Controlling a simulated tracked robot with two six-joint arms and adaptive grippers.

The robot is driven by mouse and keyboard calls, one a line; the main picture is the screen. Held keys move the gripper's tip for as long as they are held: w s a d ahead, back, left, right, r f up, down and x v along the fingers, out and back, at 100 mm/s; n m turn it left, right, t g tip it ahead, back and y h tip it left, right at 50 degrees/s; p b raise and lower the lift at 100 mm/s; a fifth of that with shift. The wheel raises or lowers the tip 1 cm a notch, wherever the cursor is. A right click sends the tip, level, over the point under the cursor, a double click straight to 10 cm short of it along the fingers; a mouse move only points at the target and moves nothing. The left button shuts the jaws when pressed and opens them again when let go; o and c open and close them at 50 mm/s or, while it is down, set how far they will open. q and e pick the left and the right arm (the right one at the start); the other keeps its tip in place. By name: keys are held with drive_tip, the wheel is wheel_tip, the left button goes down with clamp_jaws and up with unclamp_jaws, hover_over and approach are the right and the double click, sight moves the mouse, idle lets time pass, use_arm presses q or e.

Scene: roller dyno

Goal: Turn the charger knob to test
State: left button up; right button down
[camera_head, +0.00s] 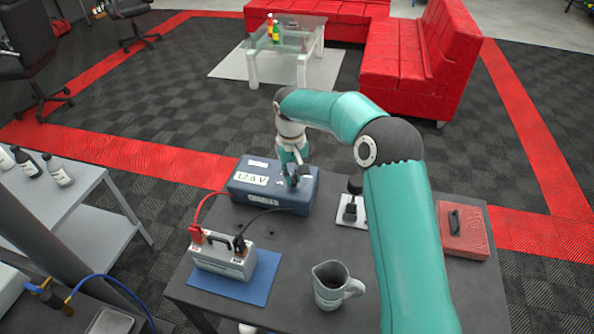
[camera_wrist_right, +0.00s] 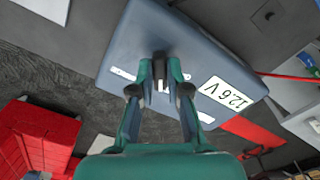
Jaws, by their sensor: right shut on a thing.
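The charger (camera_head: 245,192) is a blue-grey box on the dark table, with a white display reading 12.6 V. It also shows in the right wrist view (camera_wrist_right: 115,85). My right gripper (camera_head: 293,180) reaches down to the charger's right part. In the right wrist view its fingers (camera_wrist_right: 160,84) are shut on the dark charger knob (camera_wrist_right: 159,62), one on each side. A white mark shows between the fingers. The knob's setting and labels are too small or covered to read. My left gripper is not in view.
A grey battery (camera_head: 222,258) on a blue mat (camera_head: 255,285) has red and black leads. A metal jug (camera_head: 331,288) stands at the front. A plate with black knobs (camera_head: 350,211) and a red case (camera_head: 463,232) lie to the right. Bare table separates them.

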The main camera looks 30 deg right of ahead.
drive_tip(key=shift+s+a+r, duration=0.1)
drive_tip(key=shift+s+a, duration=0.05)
drive_tip(key=shift+a, duration=0.15)
drive_tip(key=c, duration=1.2)
unclamp_jaws()
drive_tip(key=shift+o, duration=0.3)
drive_tip(key=shift+d, duration=0.15)
wheel_tip(320, 180, up, 12)
drive_tip(key=shift+r, duration=0.15)
